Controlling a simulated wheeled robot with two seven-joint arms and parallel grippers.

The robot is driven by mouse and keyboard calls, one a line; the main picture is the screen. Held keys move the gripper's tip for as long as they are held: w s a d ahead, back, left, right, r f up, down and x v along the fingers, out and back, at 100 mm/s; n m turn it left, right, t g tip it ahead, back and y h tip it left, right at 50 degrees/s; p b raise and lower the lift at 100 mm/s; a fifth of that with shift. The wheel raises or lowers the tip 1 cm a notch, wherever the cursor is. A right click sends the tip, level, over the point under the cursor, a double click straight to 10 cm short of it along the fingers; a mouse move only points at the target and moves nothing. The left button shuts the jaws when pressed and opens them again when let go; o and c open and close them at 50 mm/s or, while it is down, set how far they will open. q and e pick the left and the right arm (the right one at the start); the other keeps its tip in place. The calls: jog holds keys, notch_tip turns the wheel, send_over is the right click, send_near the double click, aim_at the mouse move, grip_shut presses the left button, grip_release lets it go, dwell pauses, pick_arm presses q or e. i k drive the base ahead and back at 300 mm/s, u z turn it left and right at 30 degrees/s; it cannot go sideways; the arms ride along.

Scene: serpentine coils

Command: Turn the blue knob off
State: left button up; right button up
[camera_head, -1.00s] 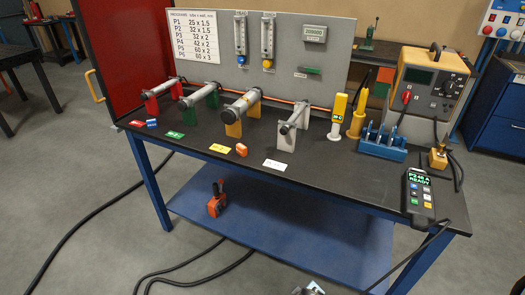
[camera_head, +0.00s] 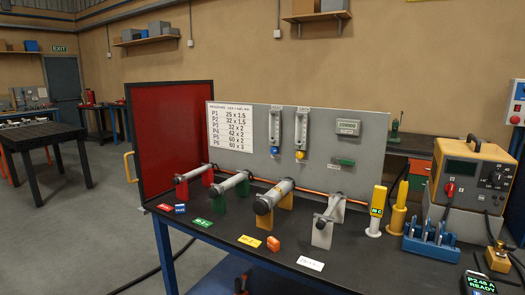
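The blue knob (camera_head: 274,151) sits at the foot of the left flowmeter (camera_head: 277,127) on the grey back panel. It is small in the head view, and I cannot tell how far it is turned. A second flowmeter (camera_head: 301,130) stands just right of it, with a yellow knob (camera_head: 299,155) at its foot. Neither of my grippers shows in this view.
The dark workbench (camera_head: 362,262) carries several tube pieces on coloured stands in front of the panel, including a large one (camera_head: 273,197). A red screen (camera_head: 172,137) closes the left end. A yellow-topped power unit (camera_head: 472,175) and blue tool rack (camera_head: 431,242) stand at right.

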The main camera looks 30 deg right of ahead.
aim_at(274, 150)
jog(key=i, duration=2.9)
jog(key=z, duration=2.3)
